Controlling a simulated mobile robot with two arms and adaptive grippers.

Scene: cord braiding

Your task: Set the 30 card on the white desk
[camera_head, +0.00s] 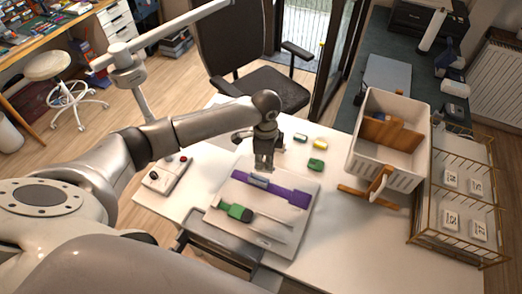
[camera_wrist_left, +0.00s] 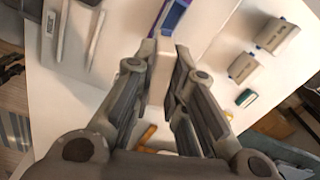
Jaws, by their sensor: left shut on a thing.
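My left gripper (camera_head: 264,166) is over the white desk (camera_head: 345,240), at the far edge of a pale tray. In the left wrist view its fingers (camera_wrist_left: 167,62) are shut on a pale, flat-sided thing (camera_wrist_left: 160,76). This may be a card seen on edge; no number shows on it. Several white cards, one of them at the upper left (camera_head: 451,178), sit in a brass wire rack at the right. Their numbers are too small to read surely, so I cannot tell which is the 30 card. My right gripper is not in view.
The pale tray (camera_head: 285,235) holds a purple strip (camera_head: 285,192) and a green-handled screwdriver (camera_head: 237,212). A white crate (camera_head: 360,130) and the wire rack (camera_head: 412,225) stand at the right. The desk's front right is clear.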

